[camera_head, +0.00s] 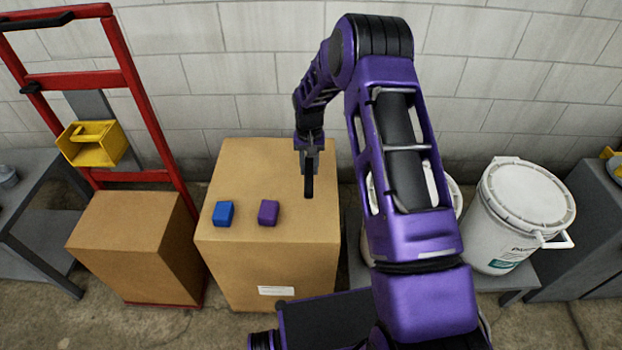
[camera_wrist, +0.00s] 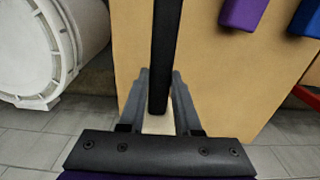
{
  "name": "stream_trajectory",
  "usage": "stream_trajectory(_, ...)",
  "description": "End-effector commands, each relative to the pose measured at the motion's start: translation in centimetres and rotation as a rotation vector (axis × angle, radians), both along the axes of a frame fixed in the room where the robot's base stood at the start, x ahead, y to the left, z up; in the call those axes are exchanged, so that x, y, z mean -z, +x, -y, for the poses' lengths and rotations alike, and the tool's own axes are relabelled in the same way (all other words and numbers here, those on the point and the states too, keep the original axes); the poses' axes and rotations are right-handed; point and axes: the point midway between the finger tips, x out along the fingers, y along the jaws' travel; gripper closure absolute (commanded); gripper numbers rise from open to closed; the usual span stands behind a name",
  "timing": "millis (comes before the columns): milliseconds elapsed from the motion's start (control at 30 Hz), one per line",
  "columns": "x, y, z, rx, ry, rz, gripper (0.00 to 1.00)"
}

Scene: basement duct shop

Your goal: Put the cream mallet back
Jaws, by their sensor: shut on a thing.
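My gripper (camera_head: 309,150) is over the far right part of the large cardboard box, pointing down, and shut on a long black bar (camera_head: 309,180) that looks like a handle. In the wrist view the gripper (camera_wrist: 159,95) has the black bar (camera_wrist: 165,50) between its two grey fingers. A small pale cream patch (camera_wrist: 158,124) shows between the fingers past the bar's end; I cannot tell whether it is part of the mallet. No cream mallet head shows clearly in either view.
The large box (camera_head: 265,175) bears a blue block (camera_head: 223,213) and a purple block (camera_head: 268,212). A lower box (camera_head: 130,235) and red hand truck (camera_head: 150,120) stand left. A white bucket (camera_head: 505,225) is right. A yellow holder (camera_head: 92,145) hangs on the truck.

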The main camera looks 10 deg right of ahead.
Motion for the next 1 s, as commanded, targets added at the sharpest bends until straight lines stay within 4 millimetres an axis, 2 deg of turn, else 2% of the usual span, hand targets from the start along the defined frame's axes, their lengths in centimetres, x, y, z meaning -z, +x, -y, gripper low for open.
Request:
stream_trajectory(33,0.8,0.0,0.0,0.000,0.000,0.001,1.00)
stream_trajectory(267,2.7,0.0,0.0,0.001,0.000,0.001,1.00)
stream_trajectory(433,5.1,0.0,0.0,0.002,0.001,0.002,1.00)
stream_trajectory(833,5.8,0.1,0.1,0.001,0.000,0.003,1.00)
stream_trajectory(867,5.7,0.0,0.1,0.002,0.001,0.002,0.64)
stream_trajectory(1000,5.7,0.0,0.1,0.001,0.000,0.002,0.39)
